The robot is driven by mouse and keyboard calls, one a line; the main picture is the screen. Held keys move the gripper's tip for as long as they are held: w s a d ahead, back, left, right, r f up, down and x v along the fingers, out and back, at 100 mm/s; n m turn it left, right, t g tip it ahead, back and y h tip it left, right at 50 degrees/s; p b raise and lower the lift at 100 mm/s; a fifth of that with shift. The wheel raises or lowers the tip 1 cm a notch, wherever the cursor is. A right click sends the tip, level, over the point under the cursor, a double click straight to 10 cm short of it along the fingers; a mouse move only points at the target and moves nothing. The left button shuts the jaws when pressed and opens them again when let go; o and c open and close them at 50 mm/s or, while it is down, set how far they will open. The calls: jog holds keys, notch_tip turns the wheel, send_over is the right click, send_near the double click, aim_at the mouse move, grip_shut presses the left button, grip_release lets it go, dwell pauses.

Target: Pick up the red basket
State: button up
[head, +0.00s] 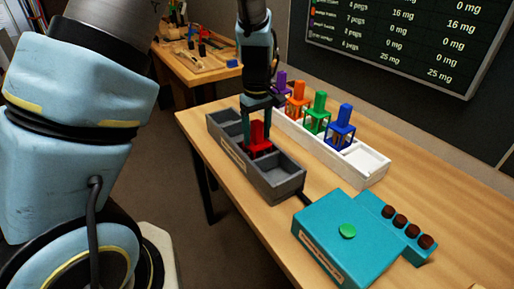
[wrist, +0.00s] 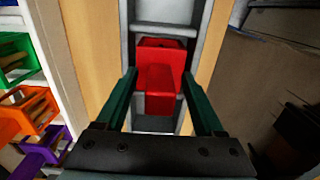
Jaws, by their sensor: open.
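The red basket (head: 259,138) stands upright in a compartment of the dark grey tray (head: 276,183). My gripper (head: 257,132) points down over it, with its fingers on either side of the basket's upper part. In the wrist view, the red basket (wrist: 159,80) lies between the two dark green fingers of my gripper (wrist: 160,95). The fingers are open, with a visible gap to the red part on both sides. The basket's lower part is hidden inside the tray.
A white tray (head: 361,163) behind holds purple, orange, green and blue (head: 341,127) baskets. A teal box (head: 340,245) with a green button and several dark knobs stands at the front right. A blackboard (head: 400,45) is behind. Bare tabletop (head: 450,190) shows at right.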

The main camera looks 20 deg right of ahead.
jog(key=shift+f, duration=0.2)
grip_shut()
dwell(0.4)
dwell(0.9)
